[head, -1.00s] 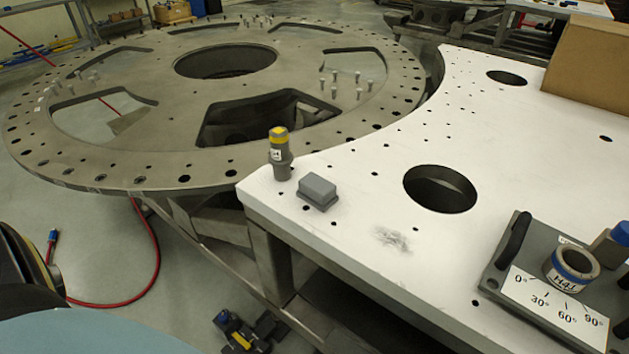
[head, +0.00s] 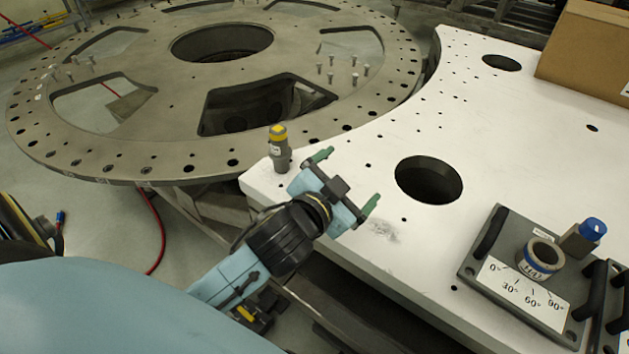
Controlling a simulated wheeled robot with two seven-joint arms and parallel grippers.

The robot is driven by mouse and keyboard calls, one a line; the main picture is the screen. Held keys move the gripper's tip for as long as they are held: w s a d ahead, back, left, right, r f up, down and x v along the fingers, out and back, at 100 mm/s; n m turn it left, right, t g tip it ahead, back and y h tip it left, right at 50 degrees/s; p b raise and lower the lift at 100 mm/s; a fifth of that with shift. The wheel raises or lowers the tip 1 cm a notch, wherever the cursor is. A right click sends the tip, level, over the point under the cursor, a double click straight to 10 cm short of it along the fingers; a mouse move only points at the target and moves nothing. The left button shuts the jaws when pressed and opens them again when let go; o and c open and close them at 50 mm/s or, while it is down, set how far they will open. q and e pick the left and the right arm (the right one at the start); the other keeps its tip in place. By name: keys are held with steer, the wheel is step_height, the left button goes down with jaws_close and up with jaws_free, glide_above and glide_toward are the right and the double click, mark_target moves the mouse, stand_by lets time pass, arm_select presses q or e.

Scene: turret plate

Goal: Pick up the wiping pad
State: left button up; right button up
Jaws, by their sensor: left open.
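My left gripper (head: 347,179) reaches in over the near left corner of the white plate (head: 520,150). Its two green-tipped fingers are spread wide apart, and it is open. The grey block that looks like the wiping pad stood on the plate here a second ago; now my gripper and wrist cover that spot. A small dark grey piece shows between the fingers, but I cannot tell whether it is the pad or part of the gripper. A grey smudge (head: 383,230) marks the plate just right of the gripper. My right gripper is not in view.
A yellow-topped pin (head: 279,148) stands upright close to the left of the gripper. The plate has a large hole (head: 428,181). A grey angle fixture (head: 480,248) with handles and a ring sits at the right. A cardboard box (head: 590,48) stands at the back right.

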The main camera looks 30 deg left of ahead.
arm_select(q)
steer(key=w+d+r+m+t+h, duration=0.2)
steer(key=w+d+r+m+h, duration=0.1)
steer(key=d+r+m+h, duration=1)
steer(key=s+d+m+g+h, duration=0.4)
steer(key=d+m+g+h, duration=0.15)
steer(key=m+g, duration=0.95)
steer(key=w+a+f+m+g+y, duration=0.1)
steer(key=a+f+m+g+y, duration=0.1)
steer(key=a+f+m+y, duration=0.55)
steer(key=w+a+f+n+y, duration=0.1)
steer(key=w+a+n+y, duration=0.1)
steer(key=a+y, duration=0.6)
steer(key=w+a+f+n+y, duration=0.1)
steer(key=w+a+f+y, duration=0.15)
steer(key=a, duration=1.05)
steer(key=shift+g+y, duration=0.3)
steer(key=shift+y, duration=0.05)
steer(key=f, duration=0.6)
steer(key=shift+s+d, duration=0.2)
steer(key=shift+a+f+p, duration=0.15)
steer(key=shift+f+p, duration=0.2)
steer(key=shift+f, duration=1.2)
steer(key=shift+a+f+p, duration=0.1)
steer(key=shift+f+p, duration=0.25)
steer(key=shift+f, duration=1.15)
steer(key=shift+c, duration=0.2)
